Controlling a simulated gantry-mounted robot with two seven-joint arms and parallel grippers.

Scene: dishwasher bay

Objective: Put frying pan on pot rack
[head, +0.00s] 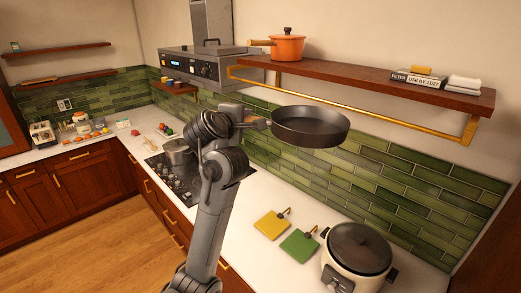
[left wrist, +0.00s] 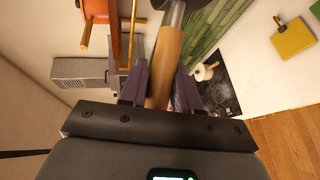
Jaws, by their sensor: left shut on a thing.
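The dark frying pan (head: 310,128) is held up in the air, roughly level, in front of the green tile wall. Its wooden handle shows in the left wrist view (left wrist: 168,52). My left gripper (head: 258,122) is shut on that handle; in the left wrist view its fingers (left wrist: 161,85) stand on both sides of it. The pot rack is a dark wooden shelf (head: 375,84) on the wall with a brass rail (head: 345,105) below its front. The pan is below the rail in the picture and appears apart from it. My right gripper is not in view.
An orange pot (head: 288,46), books (head: 418,78) and folded white cloths (head: 464,84) sit on the shelf. Below are a cooker with a lid (head: 359,250), yellow (head: 271,225) and green (head: 299,246) boards, and a hob with a pot (head: 178,152). The rail looks bare.

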